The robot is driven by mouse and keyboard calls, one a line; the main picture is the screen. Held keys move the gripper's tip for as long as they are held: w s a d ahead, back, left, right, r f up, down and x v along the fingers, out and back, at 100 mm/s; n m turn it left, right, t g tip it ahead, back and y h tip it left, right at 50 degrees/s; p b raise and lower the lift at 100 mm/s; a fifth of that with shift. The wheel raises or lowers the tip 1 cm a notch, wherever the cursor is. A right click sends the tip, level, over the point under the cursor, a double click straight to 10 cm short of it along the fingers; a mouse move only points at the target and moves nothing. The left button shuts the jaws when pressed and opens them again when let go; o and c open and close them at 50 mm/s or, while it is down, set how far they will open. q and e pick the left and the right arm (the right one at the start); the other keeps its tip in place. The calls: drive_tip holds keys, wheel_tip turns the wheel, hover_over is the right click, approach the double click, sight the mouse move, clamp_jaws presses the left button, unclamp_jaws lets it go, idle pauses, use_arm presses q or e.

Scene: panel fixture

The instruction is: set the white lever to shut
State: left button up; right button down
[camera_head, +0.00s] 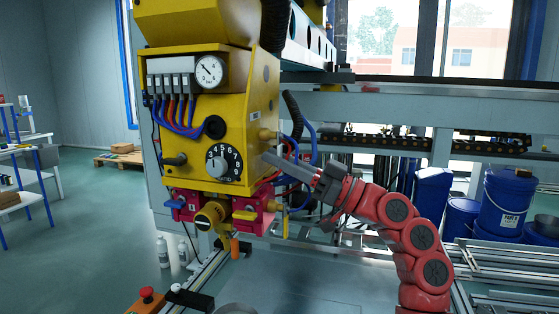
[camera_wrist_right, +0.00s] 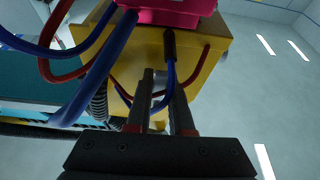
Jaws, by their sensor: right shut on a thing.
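A yellow panel box (camera_head: 235,110) stands left of centre in the head view, with a gauge, a numbered dial and hoses. My right gripper (camera_head: 268,156) reaches in from the right, with its fingertips at the box's right side face. In the right wrist view its two fingers (camera_wrist_right: 163,88) point at the yellow box. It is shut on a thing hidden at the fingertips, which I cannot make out. I cannot pick out a white lever in either view. A blue lever (camera_head: 173,205) and a yellow lever (camera_head: 246,215) sit on the red valves below. My left gripper is not in view.
Blue and red hoses (camera_head: 308,140) hang close to my right fingers; a blue hose (camera_wrist_right: 100,68) also runs nearby in the wrist view. Blue drums (camera_head: 508,200) stand at the right.

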drive_tip(key=c, duration=0.8)
unclamp_jaws()
drive_tip(key=p+v, duration=0.1)
drive_tip(key=v, duration=1.6)
drive_tip(key=shift+d, duration=0.25)
